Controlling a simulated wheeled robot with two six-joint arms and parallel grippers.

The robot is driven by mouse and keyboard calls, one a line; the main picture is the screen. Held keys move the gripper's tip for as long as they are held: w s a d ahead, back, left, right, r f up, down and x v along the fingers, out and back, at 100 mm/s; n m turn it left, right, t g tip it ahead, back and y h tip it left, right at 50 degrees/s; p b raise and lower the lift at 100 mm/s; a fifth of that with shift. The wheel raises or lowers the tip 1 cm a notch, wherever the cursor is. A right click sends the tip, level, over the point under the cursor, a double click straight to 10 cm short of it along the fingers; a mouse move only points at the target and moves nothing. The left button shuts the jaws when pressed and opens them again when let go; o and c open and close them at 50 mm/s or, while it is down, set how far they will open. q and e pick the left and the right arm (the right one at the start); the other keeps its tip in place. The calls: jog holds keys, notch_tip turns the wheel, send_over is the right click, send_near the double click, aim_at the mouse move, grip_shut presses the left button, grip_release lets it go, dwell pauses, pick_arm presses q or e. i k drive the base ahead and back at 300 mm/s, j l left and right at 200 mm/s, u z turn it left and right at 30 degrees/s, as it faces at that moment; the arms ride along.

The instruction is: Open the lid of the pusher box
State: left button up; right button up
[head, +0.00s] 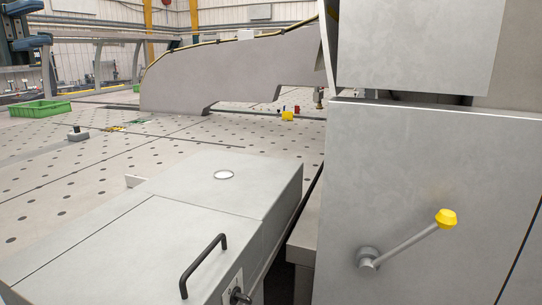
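The pusher box (282,210) is the low grey metal box in the foreground of the head view. Its flat lid (140,240) has a black bar handle (203,265) near the front right edge. The lid lies flat and looks shut. A dark knob (240,297) sits on the front face below the handle. My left gripper (30,25) appears at the upper left edge, partly cut off, with its fingers apart and nothing between them. It is far from the handle. My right gripper is not in view.
A tall grey cabinet (430,175) with a yellow-tipped lever (445,219) stands right of the box, across a narrow dark gap. The perforated table (90,185) spreads behind and left. A green crate (40,108) and a small grey block (78,134) are on it.

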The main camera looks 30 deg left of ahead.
aim_at(161, 252)
jog(key=k+l, duration=0.2)
jog(key=l, duration=0.15)
jog(key=k+l, duration=0.15)
jog(key=l, duration=0.2)
jog(key=k+l, duration=0.2)
jog(key=l, duration=0.15)
jog(key=k+l, duration=0.2)
jog(key=l, duration=0.2)
jog(key=k+l, duration=0.15)
jog(key=l, duration=0.2)
